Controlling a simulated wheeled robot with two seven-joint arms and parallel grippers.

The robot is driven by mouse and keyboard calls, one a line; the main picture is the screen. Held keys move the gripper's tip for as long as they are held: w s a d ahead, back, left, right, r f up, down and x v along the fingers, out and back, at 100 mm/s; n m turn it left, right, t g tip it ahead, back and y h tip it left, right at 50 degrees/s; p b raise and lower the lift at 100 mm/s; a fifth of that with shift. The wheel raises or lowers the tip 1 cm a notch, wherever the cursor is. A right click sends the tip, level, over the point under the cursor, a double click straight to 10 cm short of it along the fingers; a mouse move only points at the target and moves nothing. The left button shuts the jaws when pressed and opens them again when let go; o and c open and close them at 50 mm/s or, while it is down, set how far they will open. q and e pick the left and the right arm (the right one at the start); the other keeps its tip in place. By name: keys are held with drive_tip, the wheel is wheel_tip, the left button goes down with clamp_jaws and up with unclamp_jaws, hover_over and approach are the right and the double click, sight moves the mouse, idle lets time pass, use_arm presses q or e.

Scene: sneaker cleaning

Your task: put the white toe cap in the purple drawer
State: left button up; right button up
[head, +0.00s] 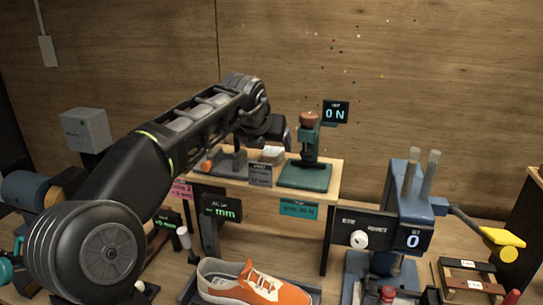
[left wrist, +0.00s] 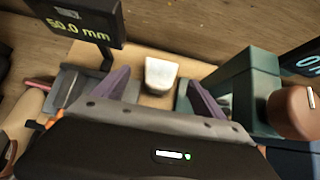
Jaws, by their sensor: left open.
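The white toe cap (head: 272,153) appears to be the small white block on the raised wooden shelf, between a grey device and a green press. In the left wrist view, the white toe cap (left wrist: 160,74) lies between and just beyond my spread fingers. My left gripper (left wrist: 156,82) is open and empty, over the shelf; its arm partly covers the shelf in the head view. I cannot make out a purple drawer in either view. My right gripper is not in view.
The green press (head: 305,172) stands close to the right of the cap, and the grey device (head: 228,160) close to the left. An orange sneaker (head: 255,284) sits on a tray below the shelf. A blue machine (head: 412,200) stands at right.

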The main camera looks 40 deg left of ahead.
sight(272, 150)
use_arm(q)
drive_tip(key=x, duration=0.4)
drive_tip(key=shift+d, duration=0.1)
idle(0.4)
drive_tip(key=c, duration=1.6)
drive_tip(key=shift+r+p, duration=0.1)
drive_tip(key=shift+p, duration=0.2)
